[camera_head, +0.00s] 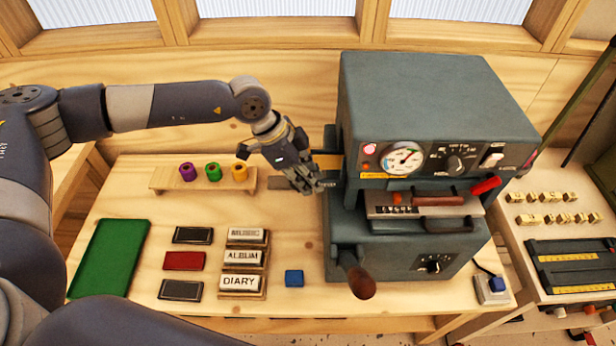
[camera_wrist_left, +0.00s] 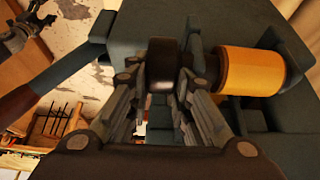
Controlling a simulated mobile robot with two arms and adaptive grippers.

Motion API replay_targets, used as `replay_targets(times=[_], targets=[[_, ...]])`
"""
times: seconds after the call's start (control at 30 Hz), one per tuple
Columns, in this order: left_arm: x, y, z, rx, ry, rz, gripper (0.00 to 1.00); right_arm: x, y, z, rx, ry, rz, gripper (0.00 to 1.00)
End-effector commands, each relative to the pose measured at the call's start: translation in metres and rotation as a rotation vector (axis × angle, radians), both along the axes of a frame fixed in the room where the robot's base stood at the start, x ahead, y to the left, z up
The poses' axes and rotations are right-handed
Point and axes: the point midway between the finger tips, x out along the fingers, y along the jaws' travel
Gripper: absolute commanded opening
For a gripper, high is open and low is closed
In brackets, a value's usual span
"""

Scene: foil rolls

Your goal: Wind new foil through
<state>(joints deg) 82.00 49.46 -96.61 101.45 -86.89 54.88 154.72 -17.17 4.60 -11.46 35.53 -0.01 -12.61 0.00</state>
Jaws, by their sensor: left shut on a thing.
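The grey-green foil machine (camera_head: 430,95) stands on the wooden table with a dial, knobs and a lit red lamp on its front. My left gripper (camera_head: 318,184) is at the machine's left side. In the left wrist view its fingers (camera_wrist_left: 160,95) are shut on a dark round knob (camera_wrist_left: 161,60). A gold foil roll (camera_wrist_left: 250,70) sits on the machine just right of the knob. Purple (camera_head: 187,171), green (camera_head: 212,172) and orange (camera_head: 239,171) rolls stand on a wooden rack (camera_head: 165,182) to the left.
A crank with a brown handle (camera_head: 360,283) sticks out at the machine's lower left. Type blocks (camera_head: 552,208) are on the right-hand bench.

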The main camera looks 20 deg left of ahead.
Motion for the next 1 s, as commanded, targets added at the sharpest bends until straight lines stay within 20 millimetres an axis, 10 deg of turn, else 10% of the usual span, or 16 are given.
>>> replay_targets(times=[0.37,0.4,0.47,1.0], targets=[[0.0,0.0,0.0,0.003,0.002,0.0,0.0,0.0,0.0,0.0,0.0,0.0,0.0,0.64],[0.0,0.0,0.0,0.003,0.002,0.0,0.26,0.0,0.0,0.0,0.0,0.0,0.0,0.64],[0.0,0.0,0.0,0.003,0.002,0.0,0.4,0.0,0.0,0.0,0.0,0.0,0.0,0.64],[-0.002,0.009,0.02,0.002,-0.002,0.001,0.4,-0.001,0.0,0.0,0.001,0.001,0.0,0.64]])
